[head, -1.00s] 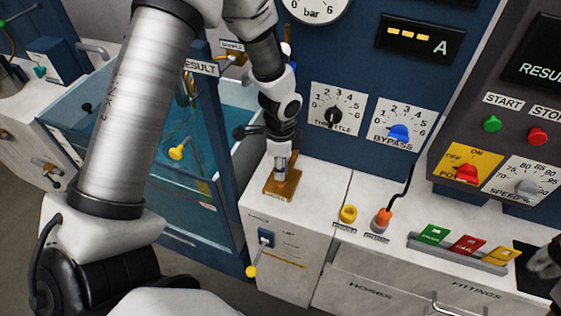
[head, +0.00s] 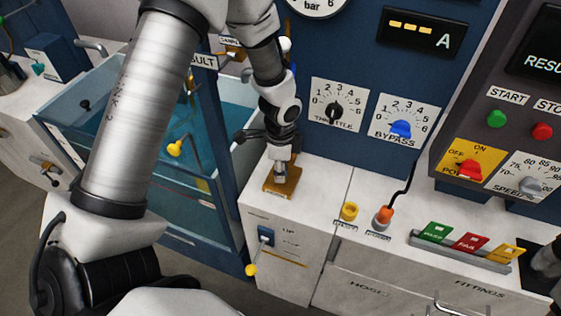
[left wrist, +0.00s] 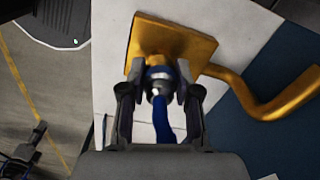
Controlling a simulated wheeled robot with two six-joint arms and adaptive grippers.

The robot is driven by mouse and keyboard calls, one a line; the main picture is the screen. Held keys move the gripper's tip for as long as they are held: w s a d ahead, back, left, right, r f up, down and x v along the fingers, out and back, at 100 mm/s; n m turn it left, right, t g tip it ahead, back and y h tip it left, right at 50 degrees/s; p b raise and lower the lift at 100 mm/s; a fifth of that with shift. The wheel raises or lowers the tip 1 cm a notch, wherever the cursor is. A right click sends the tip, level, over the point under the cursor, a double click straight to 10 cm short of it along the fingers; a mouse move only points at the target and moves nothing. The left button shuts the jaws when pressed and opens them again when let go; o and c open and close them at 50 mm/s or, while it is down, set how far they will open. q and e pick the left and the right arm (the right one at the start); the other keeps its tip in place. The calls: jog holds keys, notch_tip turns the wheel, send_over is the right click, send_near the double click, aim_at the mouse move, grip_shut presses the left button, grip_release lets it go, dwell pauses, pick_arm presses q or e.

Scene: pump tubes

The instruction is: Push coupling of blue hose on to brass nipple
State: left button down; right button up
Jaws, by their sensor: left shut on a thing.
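My left gripper (head: 282,152) points down over a brass block (head: 281,189) on the white bench top. In the left wrist view its two fingers (left wrist: 156,92) are shut on the silver coupling (left wrist: 158,77), one on each side. The blue hose (left wrist: 164,119) runs from the coupling back between the fingers. The coupling is lined up with the brass nipple (left wrist: 157,61) on the block and appears to meet it; how far it sits on is hidden. A dark grey part at the right edge of the head view may be my right gripper (head: 547,262); its fingers are not clear.
A bent brass pipe (left wrist: 268,102) leaves the block's side. A blue panel with the throttle knob (head: 334,112) rises close behind. A water tank (head: 120,135) stands to the left. Yellow (head: 349,210) and orange (head: 384,214) fittings stand on the bench to the right.

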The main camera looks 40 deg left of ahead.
pick_arm(q)
jog(key=shift+f, duration=0.4)
jog(key=c, duration=0.7)
grip_release()
jog(key=shift+c, duration=0.2)
notch_tip(320, 180, up, 12)
